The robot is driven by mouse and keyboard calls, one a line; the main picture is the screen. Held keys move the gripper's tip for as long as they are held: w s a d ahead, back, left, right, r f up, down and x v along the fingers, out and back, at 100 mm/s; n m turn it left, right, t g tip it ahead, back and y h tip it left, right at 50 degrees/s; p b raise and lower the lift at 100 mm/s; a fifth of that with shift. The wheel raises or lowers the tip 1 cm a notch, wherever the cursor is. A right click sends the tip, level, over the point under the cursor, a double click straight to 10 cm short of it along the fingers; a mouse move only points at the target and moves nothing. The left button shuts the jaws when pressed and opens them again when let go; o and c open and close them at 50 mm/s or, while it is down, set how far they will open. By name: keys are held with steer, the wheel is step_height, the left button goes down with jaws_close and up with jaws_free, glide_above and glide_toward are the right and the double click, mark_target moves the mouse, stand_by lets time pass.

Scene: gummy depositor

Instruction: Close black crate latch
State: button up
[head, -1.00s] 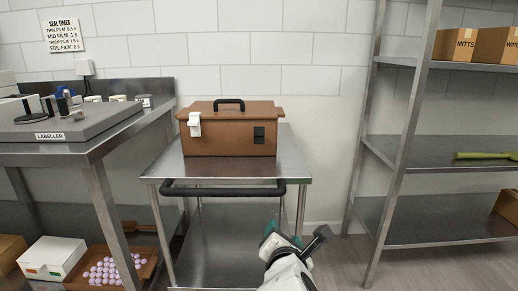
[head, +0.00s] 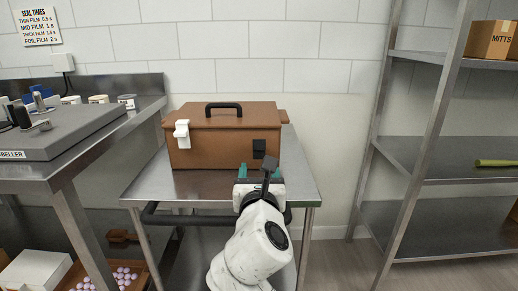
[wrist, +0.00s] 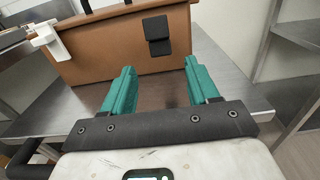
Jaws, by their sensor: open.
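The brown crate (head: 222,136) with a black top handle stands on a metal cart. Its black latch (head: 259,148) is on the right of the front face, and a white latch (head: 182,134) is on the left, sticking out at the top. In the wrist view the black latch (wrist: 157,35) shows as two dark pieces, one above the other; I cannot tell whether it is fastened. My gripper (head: 258,172) is open and empty, its teal fingers in front of the crate and below the black latch. The fingers (wrist: 158,80) also show in the wrist view, apart from the latch.
The cart top (head: 150,185) is clear in front of the crate, with a black push bar (head: 165,217) along its front edge. A bench with the labeller (head: 60,135) stands at left. A metal shelf rack (head: 420,150) stands at right.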

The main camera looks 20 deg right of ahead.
mark_target(259, 157)
steer(key=b+x, duration=0.3)
steer(key=x, duration=0.7)
steer(key=shift+w+d+f, duration=0.1)
jaws_close()
stand_by(0.3)
